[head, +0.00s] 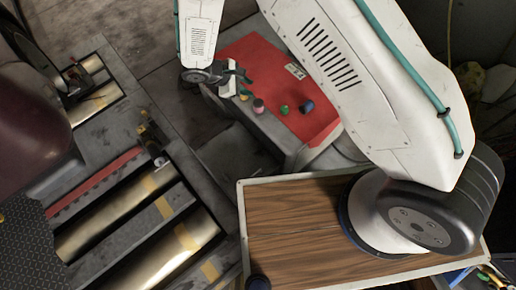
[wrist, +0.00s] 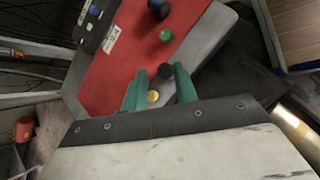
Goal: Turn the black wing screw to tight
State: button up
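My gripper (wrist: 161,70) is open, its two teal fingers spread over the edge of a red-topped bench. It also shows in the head view (head: 242,86), small and partly hidden. In the wrist view a dark round knob (wrist: 165,71) sits between the fingertips, with a yellow round piece (wrist: 153,96) below it. I cannot tell contact. Beyond are a green knob (wrist: 166,35) and a dark blue one (wrist: 157,7). The head view shows a pink piece (head: 258,106) beside the gripper. No wing shape is clear, so I cannot identify the black wing screw for certain.
The red bench top (head: 235,50) carries a white label (head: 295,71). Metal rollers (head: 120,215) lie in a grey frame at left, with a black clamp-like part (head: 152,140) at its edge. A wood-topped surface (head: 290,225) is beneath my arm.

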jog(key=s+a+f+n+t, duration=0.1)
jog(key=s+a+f+n, duration=0.15)
jog(key=f, duration=0.65)
jog(key=s+a+f+n+t, duration=0.1)
jog(key=s+a+f+n, duration=0.15)
jog(key=f, duration=0.55)
jog(key=n, duration=0.3)
send_near(259, 151)
jog(key=shift+t, duration=0.3)
jog(key=x, duration=0.6)
jog(key=shift+d+f, duration=0.2)
jog(key=shift+f, duration=0.2)
jog(key=shift+w+d+f, duration=0.1)
jog(key=shift+d+f, duration=0.15)
jog(key=shift+f, duration=0.1)
grip_shut()
jog(key=shift+d, duration=0.15)
